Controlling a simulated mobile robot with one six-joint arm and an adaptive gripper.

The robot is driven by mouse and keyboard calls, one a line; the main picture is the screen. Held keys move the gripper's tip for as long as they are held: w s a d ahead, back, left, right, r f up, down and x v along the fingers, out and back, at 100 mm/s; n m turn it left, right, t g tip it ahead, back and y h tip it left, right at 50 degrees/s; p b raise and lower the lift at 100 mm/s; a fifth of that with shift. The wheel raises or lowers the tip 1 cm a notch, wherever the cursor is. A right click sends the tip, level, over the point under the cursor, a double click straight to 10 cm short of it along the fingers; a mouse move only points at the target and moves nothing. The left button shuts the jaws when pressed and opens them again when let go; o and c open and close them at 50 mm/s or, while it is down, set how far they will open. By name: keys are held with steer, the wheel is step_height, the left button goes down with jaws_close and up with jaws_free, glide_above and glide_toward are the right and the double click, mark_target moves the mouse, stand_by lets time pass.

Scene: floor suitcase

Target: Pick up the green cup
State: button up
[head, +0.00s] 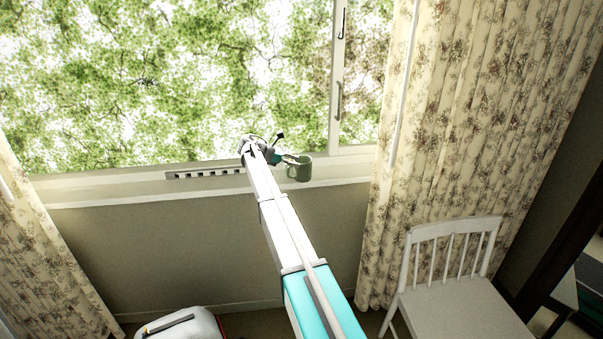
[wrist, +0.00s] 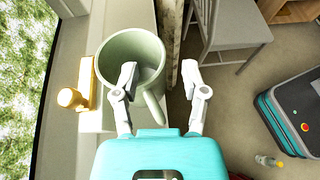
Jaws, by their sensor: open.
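The green cup (head: 299,172) stands on the window sill in the head view, just right of my gripper (head: 285,158). In the wrist view the pale green cup (wrist: 117,50) is seen from above, with its mouth open and its handle pointing towards my gripper (wrist: 160,76). My gripper is open. Its left finger overlaps the cup's near side and its right finger is clear to the right of the cup. The handle shows between the two fingers. Whether either finger touches the cup cannot be told.
A yellow-orange object (wrist: 71,98) is left of the cup on the sill. A floral curtain (head: 470,130) hangs close to the right. A white chair (head: 450,260) stands lower right. A pale case (head: 178,328) is at the bottom. A small bottle (wrist: 268,161) lies on the floor.

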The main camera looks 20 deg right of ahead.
mark_target(306, 165)
steer(key=shift+b+x, duration=0.6)
steer(key=shift+x, duration=1.4)
steer(key=shift+r, duration=0.1)
jaws_close()
